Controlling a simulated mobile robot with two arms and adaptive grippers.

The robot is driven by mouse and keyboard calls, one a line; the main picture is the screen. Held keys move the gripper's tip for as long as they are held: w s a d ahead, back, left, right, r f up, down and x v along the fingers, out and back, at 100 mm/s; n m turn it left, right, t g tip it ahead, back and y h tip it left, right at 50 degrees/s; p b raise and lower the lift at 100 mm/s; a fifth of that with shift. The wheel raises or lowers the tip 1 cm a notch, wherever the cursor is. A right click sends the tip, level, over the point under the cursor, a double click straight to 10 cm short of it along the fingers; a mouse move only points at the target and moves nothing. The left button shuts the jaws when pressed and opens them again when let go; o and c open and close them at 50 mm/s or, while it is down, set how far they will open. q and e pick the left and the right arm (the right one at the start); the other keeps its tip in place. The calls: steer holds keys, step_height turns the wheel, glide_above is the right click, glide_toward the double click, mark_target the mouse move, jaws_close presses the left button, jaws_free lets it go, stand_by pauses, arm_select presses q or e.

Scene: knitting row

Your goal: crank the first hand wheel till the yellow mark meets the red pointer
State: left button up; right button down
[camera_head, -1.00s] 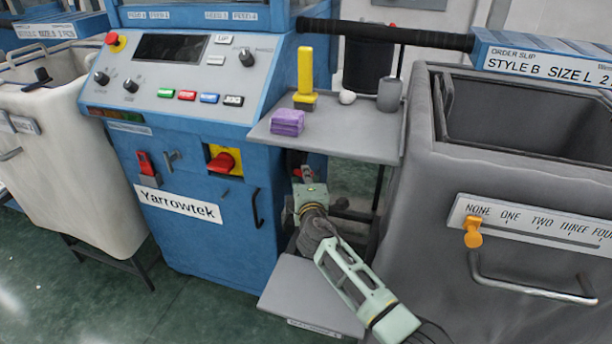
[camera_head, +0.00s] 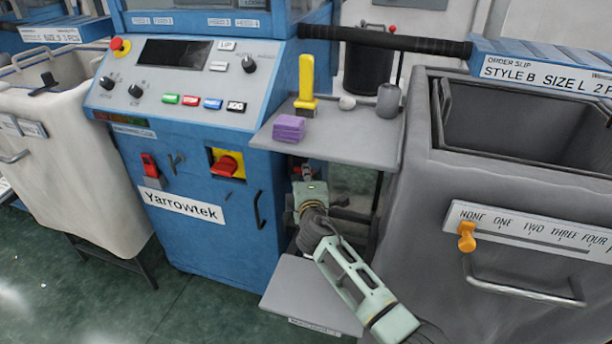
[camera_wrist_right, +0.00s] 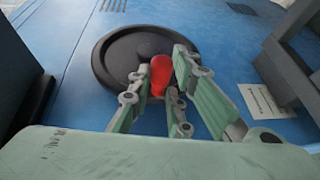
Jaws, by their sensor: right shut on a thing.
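In the right wrist view, a dark round hand wheel (camera_wrist_right: 118,58) is mounted on a blue panel, with a red handle (camera_wrist_right: 161,72) on it. My right gripper (camera_wrist_right: 165,85) is shut on the red handle, one finger on each side. In the head view my right gripper (camera_head: 306,180) reaches under the grey shelf to the side of the blue machine, and the wheel is mostly hidden there. I cannot make out the yellow mark or the red pointer in either view. My left gripper is not in view.
The grey shelf (camera_head: 345,150) above my right arm holds a purple block (camera_head: 288,128), a yellow-handled tool (camera_head: 306,80) and a grey cup (camera_head: 388,99). A lower grey plate (camera_head: 300,290) lies below. A large grey bin (camera_head: 425,220) stands close on the right.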

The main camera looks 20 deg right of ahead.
steer(key=shift+w+d+r+t, duration=0.15)
steer(key=shift+d+r, duration=0.1)
steer(key=shift+r, duration=0.45)
steer(key=shift+w+d+r+t, duration=0.15)
steer(key=shift+d+r, duration=0.05)
steer(key=shift+r, duration=0.5)
steer(key=c, duration=1.7)
jaws_free()
steer(key=shift+c, duration=0.2)
steer(key=shift+o, duration=0.5)
steer(key=shift+w+f, duration=0.25)
steer(key=shift+f, duration=0.15)
steer(key=shift+s+f, duration=0.1)
steer(key=shift+s+a+f, duration=0.1)
steer(key=shift+a, duration=0.05)
steer(key=v, duration=1.2)
